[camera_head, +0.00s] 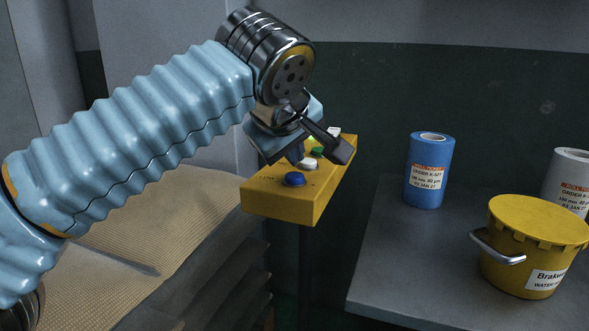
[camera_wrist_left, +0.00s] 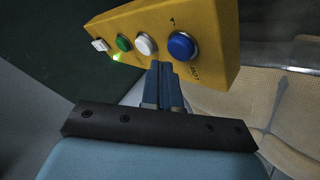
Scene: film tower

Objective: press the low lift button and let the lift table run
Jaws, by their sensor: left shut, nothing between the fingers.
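A yellow control box (camera_head: 278,204) stands on a dark post, with a row of buttons on its top. In the head view a blue button (camera_head: 294,179) is nearest, then a white one (camera_head: 308,164), a green one (camera_head: 317,152) and a white switch (camera_head: 334,131). My left gripper (camera_head: 297,158) is shut and empty, over the box near the white button. In the left wrist view its fingertips (camera_wrist_left: 164,66) point between the white button (camera_wrist_left: 145,44) and the blue button (camera_wrist_left: 181,46); touching cannot be told. My right gripper is not in view.
A grey table top (camera_head: 385,278) at right bears a blue roll (camera_head: 427,178), a white roll (camera_head: 570,177) and a yellow lidded bucket (camera_head: 520,270). Tan woven sacks (camera_head: 185,205) lie at left under my arm. A small green light (camera_wrist_left: 116,57) glows on the box.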

